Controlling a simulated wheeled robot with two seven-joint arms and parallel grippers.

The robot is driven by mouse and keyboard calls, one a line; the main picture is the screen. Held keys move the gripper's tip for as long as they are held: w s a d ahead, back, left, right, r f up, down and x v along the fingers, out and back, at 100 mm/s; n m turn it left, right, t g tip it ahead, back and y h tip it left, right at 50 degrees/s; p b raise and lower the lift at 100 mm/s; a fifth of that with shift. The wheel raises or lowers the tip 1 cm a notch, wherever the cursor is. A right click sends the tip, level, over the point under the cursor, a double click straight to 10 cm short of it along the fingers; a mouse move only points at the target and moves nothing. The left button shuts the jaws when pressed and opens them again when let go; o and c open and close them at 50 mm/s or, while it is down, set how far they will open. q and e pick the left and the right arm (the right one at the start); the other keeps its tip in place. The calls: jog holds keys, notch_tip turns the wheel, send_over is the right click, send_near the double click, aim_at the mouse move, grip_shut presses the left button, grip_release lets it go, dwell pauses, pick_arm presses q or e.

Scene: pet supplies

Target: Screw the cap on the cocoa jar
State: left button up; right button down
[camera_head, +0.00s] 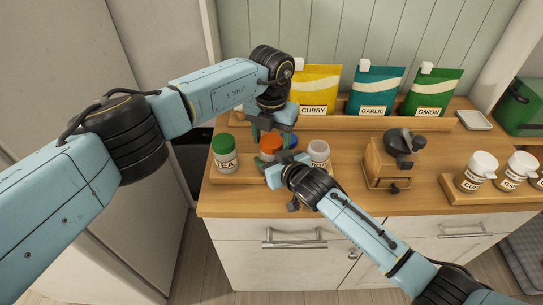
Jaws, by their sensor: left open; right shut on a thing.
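An orange cap (271,142) sits at the top of a jar on the wooden counter; the jar's body is mostly hidden by my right gripper, and no cocoa label is readable. My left gripper (268,134) points down just above the orange cap, open. My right gripper (274,174) reaches in from the front and is shut on the jar below the cap. Whether the cap is seated or threaded cannot be told.
A green-capped tea jar (225,154) stands left and a pale jar (319,153) right, with a blue cap (291,141) behind.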

jog(key=shift+s+f, duration=0.1)
jog(key=shift+f, duration=0.05)
pick_arm(q)
jog(key=c, duration=0.8)
jog(key=o, duration=1.1)
jog(key=shift+r, duration=2.3)
jog(key=shift+c, duration=1.1)
notch_tip(320, 180, up, 4)
jog(key=shift+f, duration=0.2)
jog(key=shift+c, duration=0.4)
